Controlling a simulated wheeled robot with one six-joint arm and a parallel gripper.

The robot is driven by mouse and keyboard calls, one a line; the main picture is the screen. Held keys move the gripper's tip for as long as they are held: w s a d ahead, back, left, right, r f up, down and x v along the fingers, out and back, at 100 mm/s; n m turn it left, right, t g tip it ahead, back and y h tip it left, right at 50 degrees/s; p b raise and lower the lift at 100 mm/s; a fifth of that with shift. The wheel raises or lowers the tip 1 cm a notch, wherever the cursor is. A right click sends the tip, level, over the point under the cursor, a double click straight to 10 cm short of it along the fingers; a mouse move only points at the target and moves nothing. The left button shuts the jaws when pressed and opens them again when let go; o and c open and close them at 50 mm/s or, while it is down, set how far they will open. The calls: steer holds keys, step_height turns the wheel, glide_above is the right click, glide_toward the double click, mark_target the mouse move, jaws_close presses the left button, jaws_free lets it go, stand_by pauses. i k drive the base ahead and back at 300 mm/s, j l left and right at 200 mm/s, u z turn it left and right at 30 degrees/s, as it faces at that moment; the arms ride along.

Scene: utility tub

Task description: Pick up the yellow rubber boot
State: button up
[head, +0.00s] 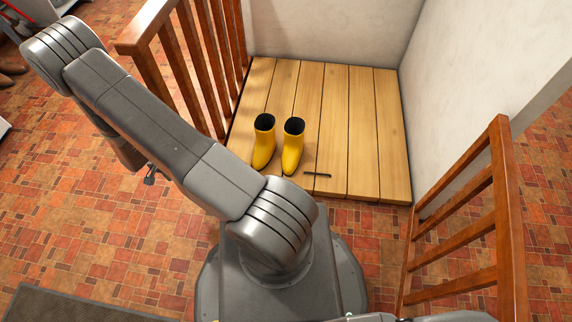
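Two yellow rubber boots stand upright side by side on a wooden slatted platform (360,120), with dark openings and toes towards me. The left boot (264,145) is close to the wooden railing; the right boot (292,150) is a small gap away from it. My arm reaches from the bottom middle to the upper left and folds back underneath itself. A small dark part at its end, likely my gripper (150,175), shows below the arm, left of the boots and apart from them. Most of it is hidden, so its opening cannot be seen.
A thin dark bar (317,174) lies on the platform right of the boots. A wooden railing (205,65) bounds the platform's left side, and another (490,215) stands at right. Pale walls (330,28) close the back and right. The platform's right part is mostly clear.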

mark_target(294, 127)
steer(key=j+z, duration=0.15)
steer(key=z, duration=0.25)
steer(key=k+j+z, duration=0.1)
steer(key=z, duration=0.3)
steer(key=i+j+z, duration=0.1)
steer(key=j+z, duration=0.2)
steer(key=z, duration=0.15)
steer(key=i+j+z, duration=0.1)
steer(key=j+z, duration=0.55)
steer(key=z, duration=0.2)
steer(key=j+z, duration=0.4)
